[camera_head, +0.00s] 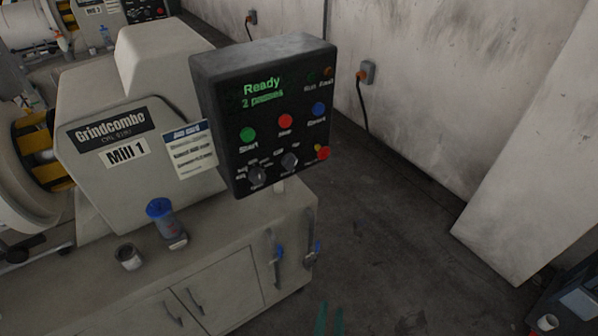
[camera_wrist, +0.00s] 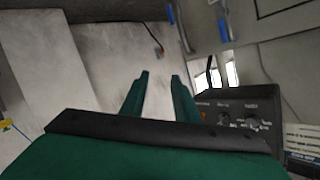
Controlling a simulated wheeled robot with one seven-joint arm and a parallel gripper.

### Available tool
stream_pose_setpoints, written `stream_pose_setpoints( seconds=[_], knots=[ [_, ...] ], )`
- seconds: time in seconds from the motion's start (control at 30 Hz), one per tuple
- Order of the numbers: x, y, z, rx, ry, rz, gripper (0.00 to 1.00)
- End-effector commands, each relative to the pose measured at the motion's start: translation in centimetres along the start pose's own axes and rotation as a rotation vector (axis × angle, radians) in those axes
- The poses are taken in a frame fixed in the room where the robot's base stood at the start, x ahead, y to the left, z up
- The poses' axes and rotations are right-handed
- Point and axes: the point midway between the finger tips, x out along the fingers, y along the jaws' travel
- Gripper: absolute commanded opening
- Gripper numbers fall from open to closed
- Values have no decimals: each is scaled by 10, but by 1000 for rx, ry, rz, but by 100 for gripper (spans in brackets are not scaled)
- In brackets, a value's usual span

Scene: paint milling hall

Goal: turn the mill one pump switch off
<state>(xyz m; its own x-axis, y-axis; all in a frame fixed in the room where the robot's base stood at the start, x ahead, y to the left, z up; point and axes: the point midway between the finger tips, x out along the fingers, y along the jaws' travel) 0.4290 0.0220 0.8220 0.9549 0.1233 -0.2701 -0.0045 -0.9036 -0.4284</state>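The Mill 1 control box (camera_head: 264,62) is black, with a lit green display reading "Ready". It carries green, red and blue buttons. Below them are two grey rotary knobs, a left knob (camera_head: 257,176) and a right knob (camera_head: 290,161). Their labels are too small to tell which is the pump switch or how it is set. The box also shows in the wrist view (camera_wrist: 238,103), at the lower right. My gripper (camera_head: 329,318) shows only its green fingertips at the bottom edge, apart from the box. In the wrist view its fingers (camera_wrist: 160,78) are apart and empty.
A red stop button (camera_head: 323,153) sits at the box's lower right corner. The floor right of the cabinet is clear.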

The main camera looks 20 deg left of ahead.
Motion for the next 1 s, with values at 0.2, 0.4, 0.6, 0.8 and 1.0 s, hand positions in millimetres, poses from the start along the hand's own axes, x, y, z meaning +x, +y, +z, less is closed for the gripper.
stream_pose_setpoints(
  seconds=[0.2, 0.4, 0.6, 0.8, 1.0],
  knots=[
    [65, -32, -43, 81, -20, -153, 28],
    [106, -73, -93, 106, -50, -330, 28],
    [127, -120, -152, 76, -82, -529, 28],
    [127, -158, -201, 10, -115, -700, 28],
    [120, -176, -225, -39, -133, -791, 28]
  ],
)
